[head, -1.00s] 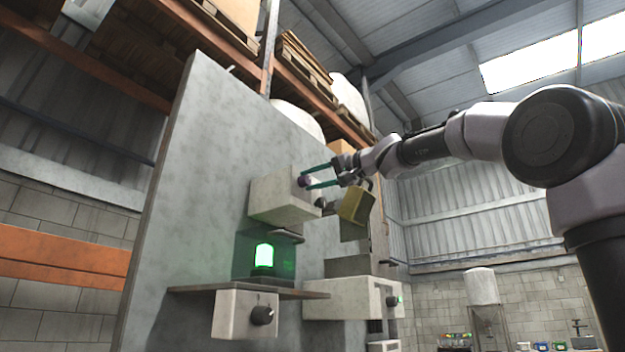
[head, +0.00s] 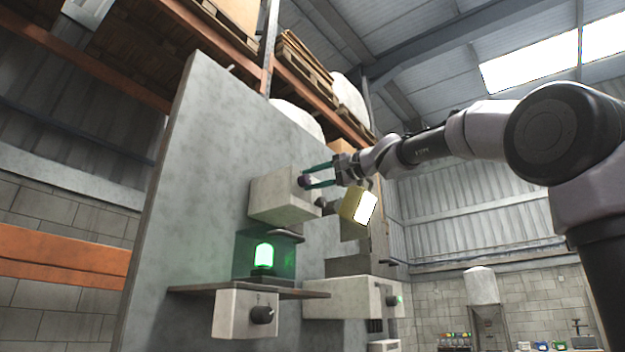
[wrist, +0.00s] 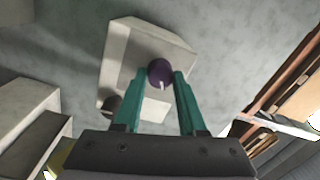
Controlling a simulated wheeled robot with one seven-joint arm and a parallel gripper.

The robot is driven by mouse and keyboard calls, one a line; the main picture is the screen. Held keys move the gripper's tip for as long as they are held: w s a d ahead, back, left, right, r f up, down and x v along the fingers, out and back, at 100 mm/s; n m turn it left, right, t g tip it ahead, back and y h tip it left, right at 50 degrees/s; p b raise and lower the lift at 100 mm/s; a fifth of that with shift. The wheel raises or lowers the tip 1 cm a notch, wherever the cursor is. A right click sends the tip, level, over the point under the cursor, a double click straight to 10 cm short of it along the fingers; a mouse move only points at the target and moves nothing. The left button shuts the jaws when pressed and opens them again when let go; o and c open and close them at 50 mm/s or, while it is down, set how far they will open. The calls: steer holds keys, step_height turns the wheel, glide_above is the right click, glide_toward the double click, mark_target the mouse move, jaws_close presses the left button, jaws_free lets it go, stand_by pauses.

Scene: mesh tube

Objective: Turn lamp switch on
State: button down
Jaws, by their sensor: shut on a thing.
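A pale switch box (head: 276,200) is mounted on the grey panel. Its round purple knob (head: 304,181) faces right, and the knob also shows in the wrist view (wrist: 159,69) with a white pointer mark at its lower edge. My gripper (head: 309,177) has its two green fingers on either side of the knob; in the wrist view the fingertips close on it (wrist: 161,77). A yellow lamp (head: 352,203) just below my gripper has a bright, lit face. Parts of the knob's sides are hidden by the fingers.
Below, a green lamp (head: 264,257) glows on a shelf (head: 200,290), above a white box with a black knob (head: 262,315). Another pale box (head: 345,297) sits to its right. The space right of the panel, under my arm, looks open.

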steer(key=shift+c, duration=2.4)
jaws_free()
steer(key=v, duration=1)
steer(key=shift+s+d, duration=0.2)
steer(key=shift+d, duration=0.15)
steer(key=s+d+f+g+h, duration=0.1)
steer(key=s+d+f+h, duration=0.3)
steer(key=f, duration=1.2)
steer(key=s+d+f+g+h, duration=0.1)
steer(key=s+d+f+h, duration=0.3)
steer(key=f, duration=1.2)
steer(key=s+d+f+g+h, duration=0.2)
steer(key=s+d+f+h, duration=0.2)
steer(key=f, duration=1.1)
steer(key=s+d, duration=0.1)
steer(key=d, duration=0.2)
steer(key=shift+s+f+h, duration=0.2)
steer(key=shift+f+h, duration=0.2)
